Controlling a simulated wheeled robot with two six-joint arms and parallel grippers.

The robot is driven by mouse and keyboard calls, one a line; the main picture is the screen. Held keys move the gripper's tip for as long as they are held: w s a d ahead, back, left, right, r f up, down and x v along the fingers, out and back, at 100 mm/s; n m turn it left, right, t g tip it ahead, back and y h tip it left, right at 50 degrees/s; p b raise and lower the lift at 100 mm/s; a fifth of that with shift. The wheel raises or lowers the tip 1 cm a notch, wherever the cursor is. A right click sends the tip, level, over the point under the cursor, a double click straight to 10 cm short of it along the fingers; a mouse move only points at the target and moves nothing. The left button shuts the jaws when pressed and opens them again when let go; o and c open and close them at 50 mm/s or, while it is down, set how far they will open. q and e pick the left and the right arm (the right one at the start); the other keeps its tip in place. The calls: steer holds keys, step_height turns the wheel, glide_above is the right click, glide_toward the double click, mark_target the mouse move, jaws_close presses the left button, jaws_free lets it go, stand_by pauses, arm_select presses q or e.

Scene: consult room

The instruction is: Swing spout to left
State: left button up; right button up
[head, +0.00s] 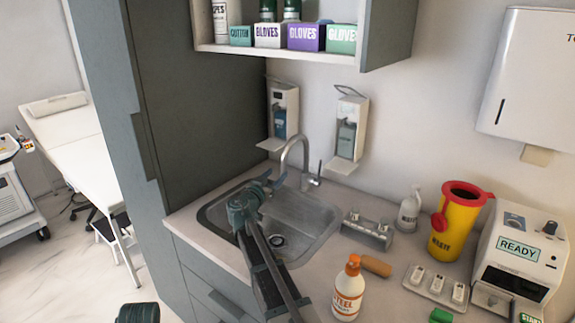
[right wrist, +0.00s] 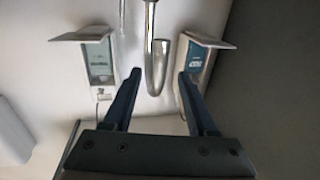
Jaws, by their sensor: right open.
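The chrome faucet's spout (head: 293,146) arches over the steel sink from its base at the back right, its outlet end pointing toward the front left. My right gripper (head: 273,180) is over the sink at the spout's outlet end, with its blue fingers spread. In the right wrist view the curved spout (right wrist: 156,72) shows between the two open fingers of the right gripper (right wrist: 159,80), with gaps on both sides; I see no clear contact. The faucet lever (head: 319,168) stands at the right of the base. My left gripper's fingers are not in view.
The steel sink (head: 310,217) is set in the counter. Two wall dispensers (head: 284,112) (head: 350,128) hang behind it. A tap-side metal rack (head: 366,230), an orange-capped bottle (head: 348,290) and a yellow waste bin (head: 455,225) stand to the right. A shelf hangs above.

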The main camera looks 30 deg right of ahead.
steer(key=x, duration=0.9)
steer(key=shift+w+d, duration=0.2)
steer(key=shift+d, duration=0.1)
jaws_close()
stand_by(1.0)
